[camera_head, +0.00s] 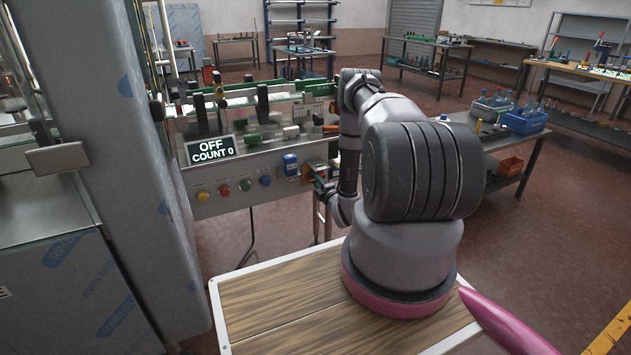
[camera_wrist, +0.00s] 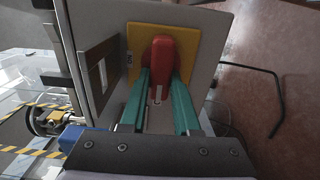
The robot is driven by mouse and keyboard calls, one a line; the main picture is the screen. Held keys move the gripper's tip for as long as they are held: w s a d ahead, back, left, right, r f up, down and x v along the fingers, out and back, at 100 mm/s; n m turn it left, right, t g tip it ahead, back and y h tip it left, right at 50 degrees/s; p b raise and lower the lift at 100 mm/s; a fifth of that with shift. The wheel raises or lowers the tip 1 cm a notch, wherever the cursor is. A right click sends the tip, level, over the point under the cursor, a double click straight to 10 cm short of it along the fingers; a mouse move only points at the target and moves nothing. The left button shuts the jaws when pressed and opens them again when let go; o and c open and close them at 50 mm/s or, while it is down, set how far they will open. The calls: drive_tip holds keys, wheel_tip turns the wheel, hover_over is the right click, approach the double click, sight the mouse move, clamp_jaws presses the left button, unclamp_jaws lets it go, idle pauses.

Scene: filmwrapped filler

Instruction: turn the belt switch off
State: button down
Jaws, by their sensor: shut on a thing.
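The belt switch shows in the wrist view as a red handle (camera_wrist: 161,52) on a yellow plate (camera_wrist: 194,42), fixed to a grey panel. My gripper (camera_wrist: 161,78) has its two teal fingers closed on either side of the red handle. In the head view my gripper (camera_head: 322,186) is at the right end of the control panel, and it and the arm hide most of the switch. The display (camera_head: 212,149) on the panel reads "OFF" and "COUNT 0".
Yellow (camera_head: 203,196), red (camera_head: 224,190), green (camera_head: 245,185) and blue (camera_head: 265,181) buttons line the panel left of the switch. A small blue box (camera_head: 290,165) sits close beside my gripper. A table with blue crates (camera_head: 525,120) stands to the right. Open floor lies at right.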

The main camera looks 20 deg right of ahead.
drive_tip(key=c, duration=0.6)
unclamp_jaws()
drive_tip(key=shift+c, duration=0.2)
drive_tip(key=s, duration=1.1)
drive_tip(key=shift+d, duration=0.15)
drive_tip(key=shift+f, duration=0.1)
